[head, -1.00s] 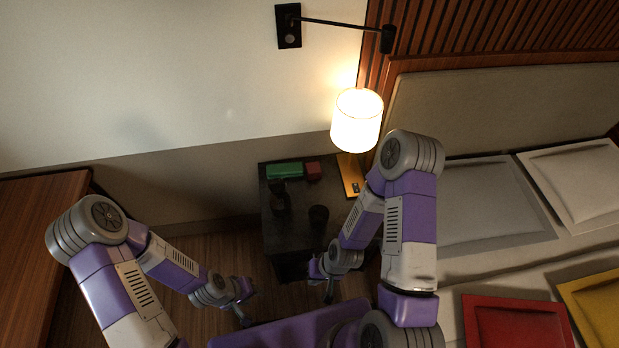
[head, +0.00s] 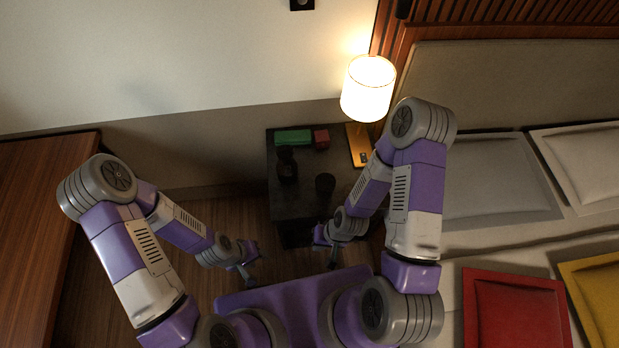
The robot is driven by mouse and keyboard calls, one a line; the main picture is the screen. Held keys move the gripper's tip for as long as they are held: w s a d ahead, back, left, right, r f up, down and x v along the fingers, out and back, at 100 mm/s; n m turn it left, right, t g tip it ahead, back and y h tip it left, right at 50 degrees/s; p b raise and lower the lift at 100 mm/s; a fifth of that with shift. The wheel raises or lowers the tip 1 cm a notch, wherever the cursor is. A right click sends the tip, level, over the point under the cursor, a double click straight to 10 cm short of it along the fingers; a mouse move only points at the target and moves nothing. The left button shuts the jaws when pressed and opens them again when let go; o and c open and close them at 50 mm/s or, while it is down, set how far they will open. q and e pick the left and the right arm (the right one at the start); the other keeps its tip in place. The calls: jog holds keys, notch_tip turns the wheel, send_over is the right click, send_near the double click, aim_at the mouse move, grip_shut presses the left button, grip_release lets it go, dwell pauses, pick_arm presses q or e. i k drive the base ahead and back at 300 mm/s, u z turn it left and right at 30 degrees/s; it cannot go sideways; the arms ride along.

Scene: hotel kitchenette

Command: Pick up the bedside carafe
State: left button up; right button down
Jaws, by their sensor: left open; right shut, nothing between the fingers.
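A dark carafe-shaped vessel (head: 287,165), likely the bedside carafe, stands upright on the dark nightstand (head: 300,208), left of a dark cup (head: 325,184). My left gripper (head: 250,279) is open and empty over the floor, in front and to the left of the nightstand. My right gripper (head: 332,258) is shut and empty near the nightstand's front edge. Neither gripper touches the vessel. The dark vessel blends into the dark nightstand, so its details are hard to see.
A green box (head: 293,137) and a small red box (head: 321,138) lie at the nightstand's back. A lit lamp (head: 368,88) stands at its right. The bed (head: 500,250) is to the right, a wooden desk (head: 40,230) to the left. Wood floor (head: 190,290) lies between.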

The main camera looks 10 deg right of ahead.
aim_at(286, 166)
jog(key=u, duration=1.75)
jog(key=i, duration=1.15)
jog(key=z, duration=3.15)
